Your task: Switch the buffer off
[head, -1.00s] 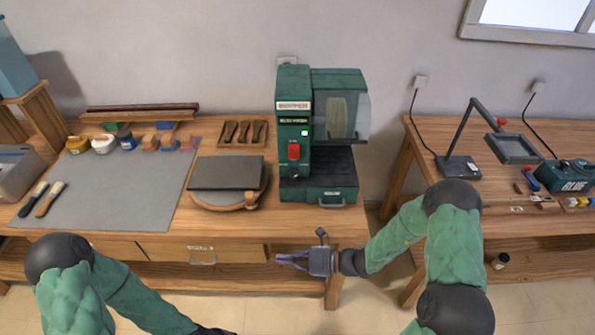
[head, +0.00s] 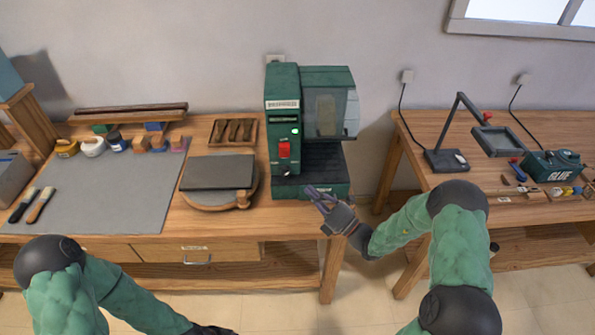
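The buffer (head: 284,118) is a green machine at the right end of the left bench, with a label plate, a clear shield (head: 351,112) and a dark base. A red switch (head: 284,149) is on its front, and a small pale light (head: 295,131) shows above it. My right gripper (head: 312,192) is just in front of the buffer's base, below and right of the switch, its fingers pointing up and left. Its fingers look slightly apart and hold nothing visible. My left arm (head: 110,290) is at the lower left; its gripper is outside the picture.
A round turntable with a dark slab (head: 218,172) sits left of the buffer. A tray of dark tools (head: 233,131) is behind it. A grey mat (head: 110,195) covers the bench's left part. A second bench with a lamp (head: 458,130) stands at the right, across a gap.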

